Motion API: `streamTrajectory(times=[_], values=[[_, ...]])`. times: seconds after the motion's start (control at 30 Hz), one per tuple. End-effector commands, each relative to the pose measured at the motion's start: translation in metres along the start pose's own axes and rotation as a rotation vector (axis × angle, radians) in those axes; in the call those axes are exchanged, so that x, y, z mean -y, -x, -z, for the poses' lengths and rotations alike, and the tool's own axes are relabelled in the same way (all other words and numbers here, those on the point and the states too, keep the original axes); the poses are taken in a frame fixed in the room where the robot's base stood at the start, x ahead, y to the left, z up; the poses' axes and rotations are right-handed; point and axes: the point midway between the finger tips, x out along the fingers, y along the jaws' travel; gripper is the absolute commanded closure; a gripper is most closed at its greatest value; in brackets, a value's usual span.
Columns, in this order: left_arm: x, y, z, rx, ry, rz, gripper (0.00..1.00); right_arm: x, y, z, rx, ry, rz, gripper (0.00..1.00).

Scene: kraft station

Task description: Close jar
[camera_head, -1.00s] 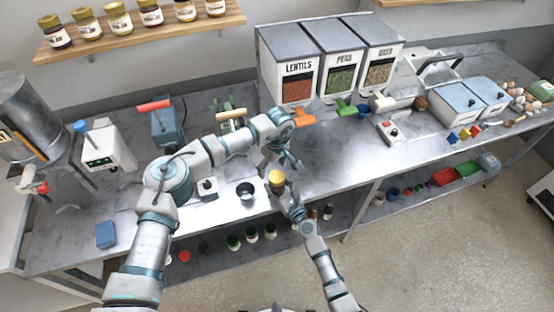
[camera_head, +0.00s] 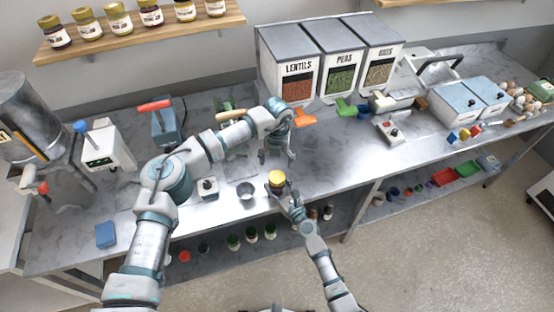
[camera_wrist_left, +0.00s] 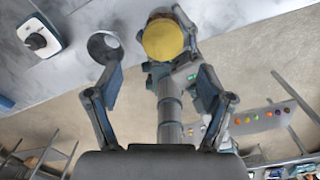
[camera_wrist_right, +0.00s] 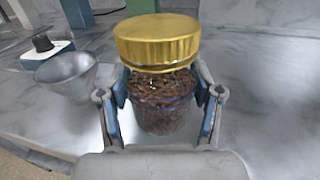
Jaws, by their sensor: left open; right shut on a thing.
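A glass jar (camera_wrist_right: 160,98) with dark brown contents stands upright between the fingers of my right gripper (camera_wrist_right: 163,105), which is shut on it. A gold lid (camera_wrist_right: 158,42) sits on top of the jar, looking slightly tilted in the right wrist view; whether it is screwed tight cannot be told. In the head view the lid (camera_head: 277,177) shows above the bench's front edge. My left gripper (camera_head: 277,156) is open and empty, above and just behind the jar, fingers pointing down. In the left wrist view the lid (camera_wrist_left: 163,39) lies beyond the open fingers.
A metal funnel or bowl (camera_head: 246,190) stands on the bench left of the jar, beside a small device with a black knob (camera_head: 208,187). Food dispensers (camera_head: 299,80) stand at the back. The bench right of the jar (camera_head: 335,165) is clear.

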Motion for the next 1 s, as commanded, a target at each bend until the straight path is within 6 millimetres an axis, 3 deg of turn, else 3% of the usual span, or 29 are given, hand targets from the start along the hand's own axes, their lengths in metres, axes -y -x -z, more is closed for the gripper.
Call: streamTrajectory(times=[0.47,1.0], values=[[0.003,0.000,-0.001,-0.001,0.050,0.020,0.19,0.000,0.000,0.001,-0.001,-0.001,0.000,1.00],[0.004,-0.070,0.000,-0.002,0.049,0.019,0.19,0.000,0.000,0.001,-0.001,-0.001,0.000,1.00]])
